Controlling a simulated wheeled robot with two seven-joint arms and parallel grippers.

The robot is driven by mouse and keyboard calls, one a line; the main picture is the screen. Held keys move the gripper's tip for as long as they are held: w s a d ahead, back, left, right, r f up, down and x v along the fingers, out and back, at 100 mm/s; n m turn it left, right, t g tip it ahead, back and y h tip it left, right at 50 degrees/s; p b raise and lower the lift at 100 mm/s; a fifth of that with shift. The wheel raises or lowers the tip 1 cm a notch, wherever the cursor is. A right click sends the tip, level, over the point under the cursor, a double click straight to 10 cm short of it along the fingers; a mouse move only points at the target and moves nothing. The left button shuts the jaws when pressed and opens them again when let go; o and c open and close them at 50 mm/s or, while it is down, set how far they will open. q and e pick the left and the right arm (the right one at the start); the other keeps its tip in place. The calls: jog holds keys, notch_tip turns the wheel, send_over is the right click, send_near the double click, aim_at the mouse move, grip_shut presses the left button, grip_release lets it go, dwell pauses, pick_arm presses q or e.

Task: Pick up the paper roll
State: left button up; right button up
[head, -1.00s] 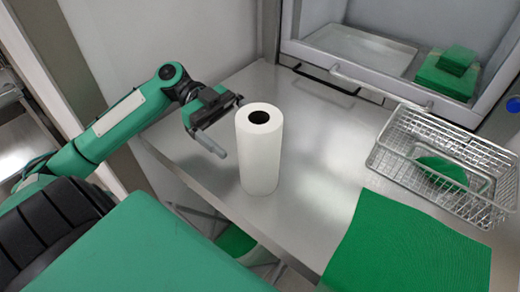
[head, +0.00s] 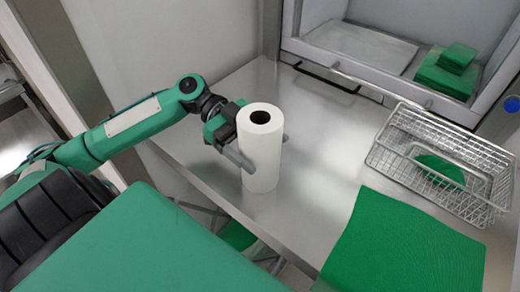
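The white paper roll (head: 261,160) stands upright on the steel table (head: 315,165), its dark core hole facing up. The far finger is mostly hidden behind the roll. My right gripper is not in view.
A wire basket (head: 400,150) with a green item inside stands at the right. A green mat (head: 405,245) lies at the front right. Bare table lies right of and behind the roll.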

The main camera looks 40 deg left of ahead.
pick_arm(q)
jog(key=c, duration=0.8)
jog(key=shift+r, duration=0.1)
notch_tip(320, 180, up, 20)
jog(key=p, duration=1.1)
jog(key=shift+p, duration=0.3)
